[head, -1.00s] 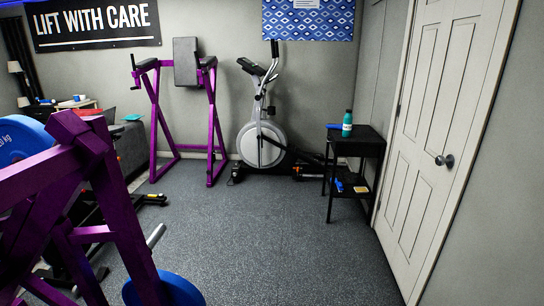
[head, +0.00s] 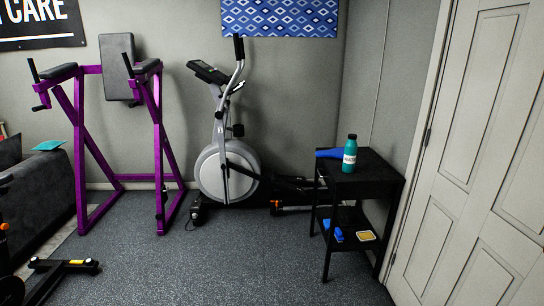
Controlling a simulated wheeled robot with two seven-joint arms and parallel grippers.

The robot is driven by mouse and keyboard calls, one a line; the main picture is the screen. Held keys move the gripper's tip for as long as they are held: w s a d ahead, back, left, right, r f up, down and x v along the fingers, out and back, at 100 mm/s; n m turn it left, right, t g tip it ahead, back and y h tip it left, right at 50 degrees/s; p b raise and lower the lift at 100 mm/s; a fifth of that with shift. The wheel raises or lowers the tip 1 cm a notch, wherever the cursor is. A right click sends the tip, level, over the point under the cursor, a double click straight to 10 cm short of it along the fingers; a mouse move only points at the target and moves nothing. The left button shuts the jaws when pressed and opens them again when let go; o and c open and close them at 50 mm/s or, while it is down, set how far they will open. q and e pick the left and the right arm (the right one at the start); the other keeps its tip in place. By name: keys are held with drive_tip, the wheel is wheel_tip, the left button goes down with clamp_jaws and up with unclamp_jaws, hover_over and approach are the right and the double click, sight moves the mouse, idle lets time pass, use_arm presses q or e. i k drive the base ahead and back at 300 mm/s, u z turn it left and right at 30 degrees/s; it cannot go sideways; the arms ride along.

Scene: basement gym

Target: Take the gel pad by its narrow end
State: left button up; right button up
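No thing in view can be told for certain as the gel pad. A flat blue item (head: 328,153) lies on the top of the small black side table (head: 376,180), at its left edge. A second blue item (head: 334,232) lies on the table's lower shelf. A flat teal item (head: 48,145) lies on the dark couch at the left. All are too small to tell their narrow ends. Neither of my grippers is in view.
A teal bottle (head: 350,153) stands on the table top, and a yellow item (head: 366,236) lies on the lower shelf. An elliptical trainer (head: 225,165) and a purple frame (head: 160,150) stand behind. A white door (head: 470,160) is right. The grey floor (head: 220,265) ahead is clear.

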sight(338, 152)
drive_tip(key=z, duration=0.4)
drive_tip(key=i, duration=2.3)
drive_tip(key=z, duration=0.55)
